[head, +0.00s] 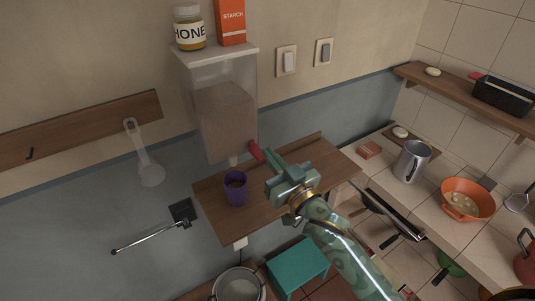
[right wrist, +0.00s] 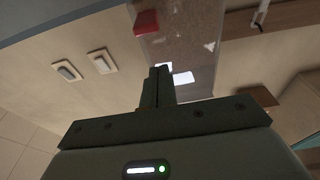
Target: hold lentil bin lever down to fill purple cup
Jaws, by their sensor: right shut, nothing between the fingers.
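The lentil bin (head: 226,110) is a clear box on the wall, filled with brown lentils; it also shows in the right wrist view (right wrist: 190,35). Its red lever (head: 255,151) sticks out at the lower right; it is the red block (right wrist: 146,22) in the right wrist view. The purple cup (head: 235,191) stands upright on the wooden shelf below the spout (head: 233,160), with something brown inside. My right gripper (head: 268,156) is shut and empty, its fingertips (right wrist: 160,72) close by the lever. I cannot tell whether they touch. My left gripper is out of view.
A honey jar (head: 189,28) and a starch box (head: 230,20) stand on the bin. A white scoop (head: 145,160) hangs at left. The wooden shelf (head: 215,218) has free room around the cup. A metal pitcher (head: 412,162) and orange colander (head: 467,199) stand at right.

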